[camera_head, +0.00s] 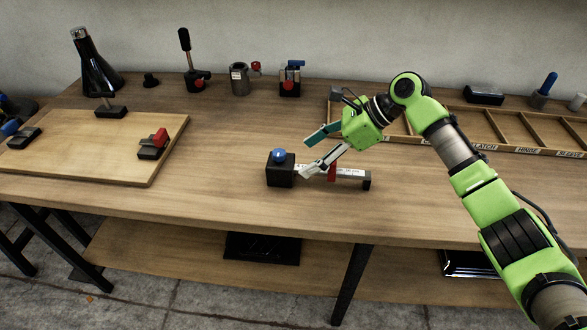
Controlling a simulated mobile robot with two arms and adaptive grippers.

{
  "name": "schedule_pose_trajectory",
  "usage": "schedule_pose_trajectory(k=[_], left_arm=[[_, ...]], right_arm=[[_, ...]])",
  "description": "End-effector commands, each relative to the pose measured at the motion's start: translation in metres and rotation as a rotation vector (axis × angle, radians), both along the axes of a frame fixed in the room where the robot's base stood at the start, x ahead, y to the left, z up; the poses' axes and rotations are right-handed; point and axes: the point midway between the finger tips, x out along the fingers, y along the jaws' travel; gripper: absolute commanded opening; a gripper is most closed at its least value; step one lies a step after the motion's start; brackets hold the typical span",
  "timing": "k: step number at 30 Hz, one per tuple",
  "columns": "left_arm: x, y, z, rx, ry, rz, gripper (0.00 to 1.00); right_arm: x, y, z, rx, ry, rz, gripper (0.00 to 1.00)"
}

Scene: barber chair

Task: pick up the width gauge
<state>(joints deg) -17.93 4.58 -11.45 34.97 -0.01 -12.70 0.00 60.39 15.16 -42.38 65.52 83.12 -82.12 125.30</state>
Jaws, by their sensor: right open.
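What looks like the width gauge lies on the wooden bench top near its front edge. It has a black block with a blue knob (280,168), a pale marked bar (350,173) running right, a red piece on the bar and a black foot at the right end. My right gripper (306,156) is open and empty. Its fingers point left and down over the bar, just right of the block. One finger covers part of the bar; I cannot tell whether it touches. My left gripper is out of view.
A wooden board (80,140) with small clamps lies at left. A black bottle (92,65), a lever tool (190,62), a grey cylinder (239,80) and another small fixture (290,80) stand along the back. A labelled divided tray (520,125) is at right. The bench left of the gauge is clear.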

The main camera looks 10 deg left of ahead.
Motion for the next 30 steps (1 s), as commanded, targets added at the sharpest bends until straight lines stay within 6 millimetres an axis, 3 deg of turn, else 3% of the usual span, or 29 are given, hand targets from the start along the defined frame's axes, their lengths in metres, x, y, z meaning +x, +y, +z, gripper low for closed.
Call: schedule_pose_trajectory(k=[12,17,24,26,30], left_arm=[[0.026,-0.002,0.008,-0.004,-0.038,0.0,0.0],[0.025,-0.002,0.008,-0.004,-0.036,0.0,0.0],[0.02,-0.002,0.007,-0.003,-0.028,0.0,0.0],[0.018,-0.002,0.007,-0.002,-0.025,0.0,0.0],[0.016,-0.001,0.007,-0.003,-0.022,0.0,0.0]], right_arm=[[0.003,0.033,-0.031,-0.001,0.001,0.0,0.65],[0.003,0.043,-0.043,0.0,0.001,-0.001,0.65],[0.003,0.045,-0.045,0.0,0.0,-0.001,0.65],[0.003,0.045,-0.045,-0.001,0.0,-0.001,0.52],[0.003,0.044,-0.045,-0.001,0.0,-0.001,0.16]])
